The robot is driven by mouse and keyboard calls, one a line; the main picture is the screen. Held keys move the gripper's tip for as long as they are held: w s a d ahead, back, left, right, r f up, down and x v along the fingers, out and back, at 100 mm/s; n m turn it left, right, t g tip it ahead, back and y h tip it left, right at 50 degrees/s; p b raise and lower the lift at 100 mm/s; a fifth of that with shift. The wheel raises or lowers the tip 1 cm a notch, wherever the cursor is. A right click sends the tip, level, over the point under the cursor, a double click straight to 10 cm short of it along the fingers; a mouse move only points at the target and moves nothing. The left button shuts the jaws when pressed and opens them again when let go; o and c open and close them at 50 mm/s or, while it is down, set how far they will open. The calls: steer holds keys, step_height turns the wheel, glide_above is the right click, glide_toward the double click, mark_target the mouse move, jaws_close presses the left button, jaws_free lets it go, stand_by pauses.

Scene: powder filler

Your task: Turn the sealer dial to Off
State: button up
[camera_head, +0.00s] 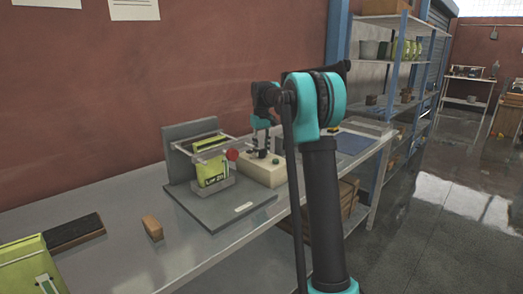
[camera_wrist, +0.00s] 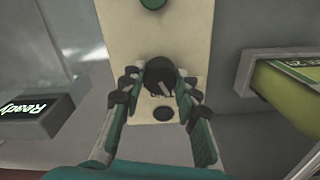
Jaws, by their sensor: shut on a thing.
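The sealer's cream control box (camera_head: 265,174) stands on the bench beside the sealer, and its panel fills the middle of the wrist view (camera_wrist: 125,35). The round black dial (camera_wrist: 160,73) sits on this panel with a pale pointer mark; its labels are too blurred or covered to read. My gripper (camera_wrist: 157,82) is over the panel with its two fingers closed on opposite sides of the dial. In the head view my gripper (camera_head: 261,146) points down at the box and mostly hides the dial. A green button (camera_head: 276,161) and a dark round button (camera_wrist: 164,113) are on the panel.
A green pouch (camera_head: 212,172) stands in the sealer under bars with a red knob (camera_head: 232,154). A display (camera_wrist: 38,114) reads "Ready". A brown block (camera_head: 152,228) and a dark brush-like block (camera_head: 75,232) lie on the bench. A blue mat (camera_head: 350,143) lies beyond my arm.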

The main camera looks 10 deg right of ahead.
mark_target(262, 150)
steer(key=n, duration=0.6)
steer(key=shift+n, duration=0.4)
stand_by(0.4)
steer(key=o, duration=1.2)
steer(key=shift+c, duration=0.2)
step_height(262, 150, up, 12)
